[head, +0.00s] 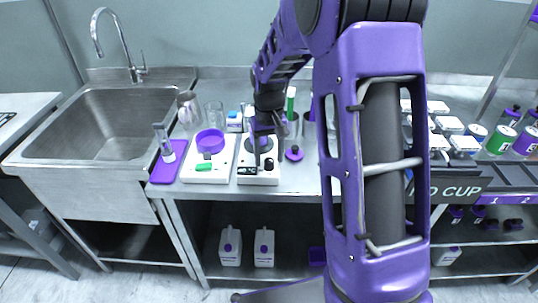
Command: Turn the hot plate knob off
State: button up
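The hot plate (259,180) is a white flat device on the steel counter. On its front are a small dark display (247,171) and a black knob (269,163). My gripper (264,150) points down over the hot plate, close behind the knob in the picture. Its dark fingers cover much of the plate's top. The view is too small to tell whether the fingers are apart or touch the knob. The knob's pointer direction cannot be made out.
Left of it stand a white scale (205,174) with a purple dish (210,140), and a purple mat (163,172). A purple stoppered item (294,153) is close on the right. Glassware (215,115) stands behind. A sink (108,122) is at left. My arm hides the middle right.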

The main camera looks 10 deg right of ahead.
aim_at(269, 159)
notch_tip(269, 159, up, 17)
jog(key=p, duration=0.2)
jog(key=shift+r, duration=0.2)
dwell(0.5)
